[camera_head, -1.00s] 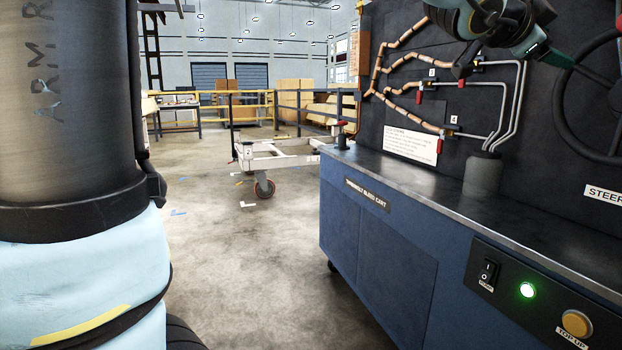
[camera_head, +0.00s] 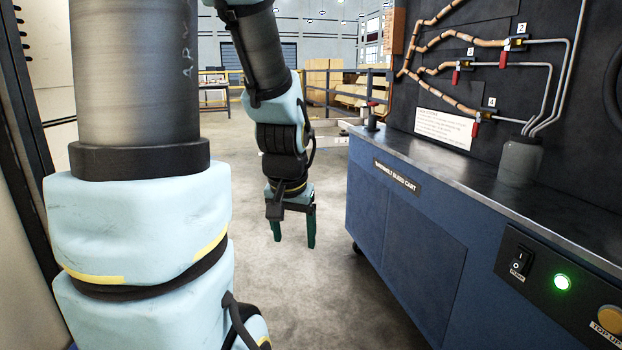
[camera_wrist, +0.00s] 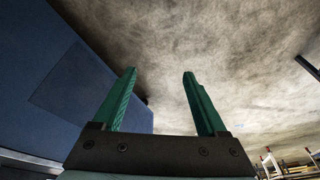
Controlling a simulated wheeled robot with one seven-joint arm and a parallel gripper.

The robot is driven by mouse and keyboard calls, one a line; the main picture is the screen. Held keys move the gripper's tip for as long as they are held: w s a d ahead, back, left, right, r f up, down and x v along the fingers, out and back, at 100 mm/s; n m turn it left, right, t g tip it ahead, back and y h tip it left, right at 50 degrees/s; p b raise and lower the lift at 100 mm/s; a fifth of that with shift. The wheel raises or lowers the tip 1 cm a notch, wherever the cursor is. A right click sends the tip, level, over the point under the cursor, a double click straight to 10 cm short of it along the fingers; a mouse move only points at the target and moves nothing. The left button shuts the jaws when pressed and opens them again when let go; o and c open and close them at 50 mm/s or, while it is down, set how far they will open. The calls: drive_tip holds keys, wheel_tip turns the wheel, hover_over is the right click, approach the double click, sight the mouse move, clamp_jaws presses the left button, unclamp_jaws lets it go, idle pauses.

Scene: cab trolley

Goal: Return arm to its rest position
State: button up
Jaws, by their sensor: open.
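My gripper (camera_head: 294,238) hangs down in the head view, with its green fingers apart and nothing between them. The cart's blue side (camera_wrist: 60,75) fills the left of the wrist view.
The cart carries a black panel with copper pipes (camera_head: 441,66) and red-handled valves. A green light (camera_head: 562,282) glows on its front. A yellow railing (camera_head: 215,85) and cardboard boxes (camera_head: 322,75) stand at the back. The concrete floor (camera_head: 310,290) between my arm and the cart is clear.

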drive_tip(key=s+a+f+n+g+p, duration=0.1)
drive_tip(key=s+a+n+g, duration=0.1)
drive_tip(key=s+a, duration=0.25)
wheel_tip(320, 180, up, 26)
drive_tip(key=d+p, duration=0.1)
drive_tip(key=p, duration=2.6)
drive_tip(key=shift+w+r, duration=0.15)
drive_tip(key=shift+r, duration=0.1)
drive_tip(key=shift+d, duration=0.1)
